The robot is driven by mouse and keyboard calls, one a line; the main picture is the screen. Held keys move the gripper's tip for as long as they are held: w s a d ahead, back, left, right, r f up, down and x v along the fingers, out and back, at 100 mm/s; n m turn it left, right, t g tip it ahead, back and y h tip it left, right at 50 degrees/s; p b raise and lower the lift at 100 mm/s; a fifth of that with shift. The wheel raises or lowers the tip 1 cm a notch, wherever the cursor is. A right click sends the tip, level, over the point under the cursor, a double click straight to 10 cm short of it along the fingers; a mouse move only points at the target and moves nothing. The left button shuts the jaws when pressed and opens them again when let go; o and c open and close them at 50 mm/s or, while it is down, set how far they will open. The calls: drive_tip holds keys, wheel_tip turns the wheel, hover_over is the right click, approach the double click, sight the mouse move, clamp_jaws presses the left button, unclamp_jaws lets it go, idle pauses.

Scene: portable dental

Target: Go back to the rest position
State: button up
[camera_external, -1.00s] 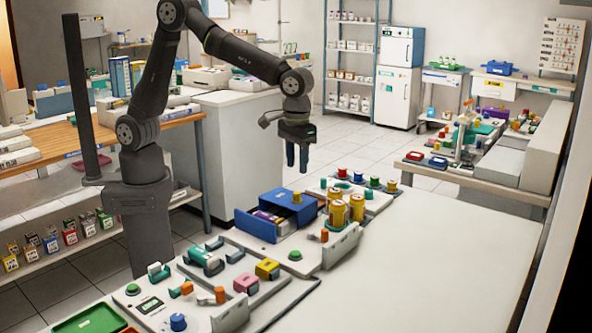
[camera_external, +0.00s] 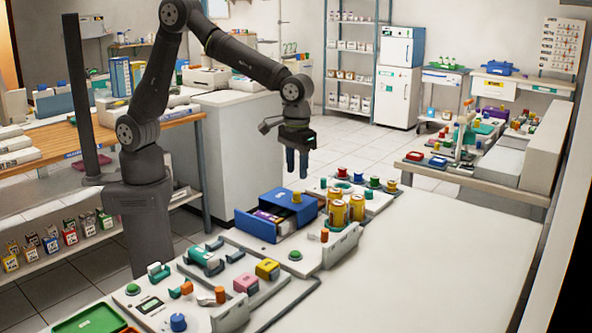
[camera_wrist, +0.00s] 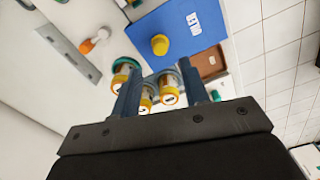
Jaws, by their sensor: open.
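My gripper (camera_external: 297,163) hangs in the air, fingers pointing down, above and behind the blue drawer box. Its two dark blue fingers are apart with nothing held between them. In the wrist view my gripper (camera_wrist: 160,100) also shows two separated fingers. Beyond them lie several orange-yellow canisters, well below the fingertips and apart from them.
The blue box (camera_external: 291,207) has its drawer (camera_external: 255,227) pulled out with items inside. Yellow canisters (camera_external: 337,214) stand just right of it. Coloured parts and fixtures fill the near bench. The white tabletop (camera_external: 440,250) at right is bare.

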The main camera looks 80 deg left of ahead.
sight(296, 192)
wheel_tip(296, 192, down, 7)
drive_tip(key=shift+f, duration=0.1)
drive_tip(key=s+d, duration=0.6)
drive_tip(key=shift+s+d+r, duration=0.15)
drive_tip(key=shift+r, duration=0.15)
wheel_tip(296, 192, up, 17)
wheel_tip(296, 192, down, 6)
drive_tip(key=s+a+n, duration=0.1)
drive_tip(key=a+n, duration=0.1)
drive_tip(key=n, duration=0.1)
drive_tip(key=shift+s+a, duration=0.25)
drive_tip(key=shift+s, duration=0.05)
drive_tip(key=shift+r, duration=0.2)
